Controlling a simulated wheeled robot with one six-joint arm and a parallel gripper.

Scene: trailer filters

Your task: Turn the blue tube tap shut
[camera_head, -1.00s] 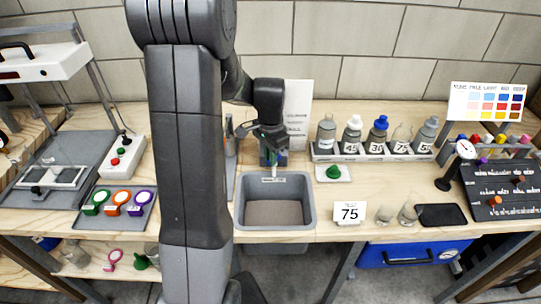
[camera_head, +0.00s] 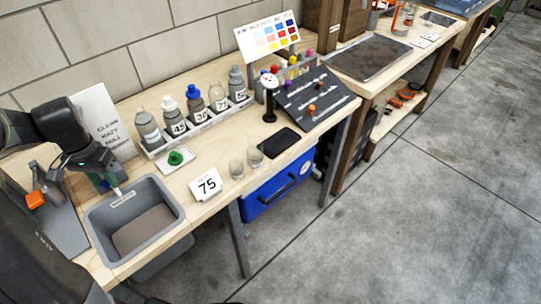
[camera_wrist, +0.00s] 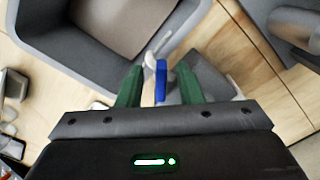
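The blue tap handle (camera_wrist: 161,80) shows in the wrist view, upright in the picture beside a white tube or spout (camera_wrist: 149,75). My gripper (camera_wrist: 157,88) has its two green fingers apart, one on each side of the blue handle and white piece. Gaps show between the fingers and these parts, so it does not look closed on them. In the head view my gripper (camera_head: 106,172) is at the back edge of the grey basin (camera_head: 172,195). The tap is too small and covered there to read its angle.
A card marked 75 (camera_head: 206,184), a green item on a white dish (camera_head: 176,157) and a rack of bottles (camera_head: 198,128) stand right of the basin. A white sign (camera_head: 104,118) stands behind my gripper. An orange item (camera_head: 35,200) is at the left.

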